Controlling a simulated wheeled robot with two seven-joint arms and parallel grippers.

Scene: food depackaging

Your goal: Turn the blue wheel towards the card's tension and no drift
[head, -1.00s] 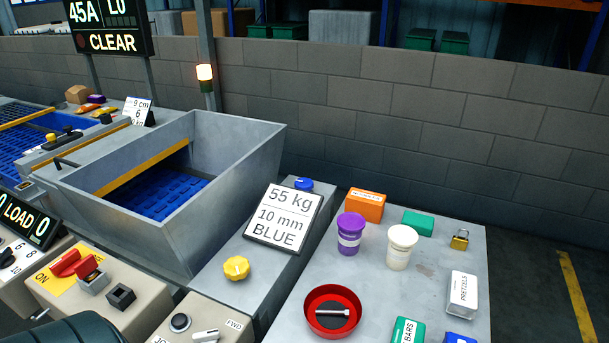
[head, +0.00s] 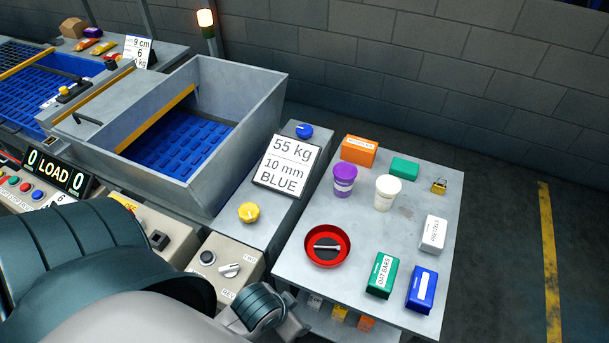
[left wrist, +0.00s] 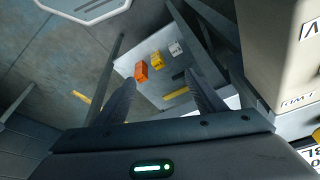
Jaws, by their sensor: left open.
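The blue wheel (head: 304,130) is a small knob on the grey ledge beside the hopper, behind the card. The card (head: 287,165) leans on that ledge and reads 55 kg, 10 mm, BLUE. A yellow wheel (head: 248,212) sits on the same ledge, nearer to me. My left arm reaches in from the lower left of the head view, its wrist low in front of the control box, well short of the blue wheel. In the left wrist view my left gripper (left wrist: 160,80) has its two fingers apart with nothing between them. My right gripper is not in view.
A side table (head: 408,233) at the right holds cups, a red dish (head: 327,245), several boxes and a padlock. Its lower shelf holds small boxes, including an orange one (left wrist: 141,71). The hopper (head: 262,110) is left of the ledge. A control box (head: 222,265) stands in front.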

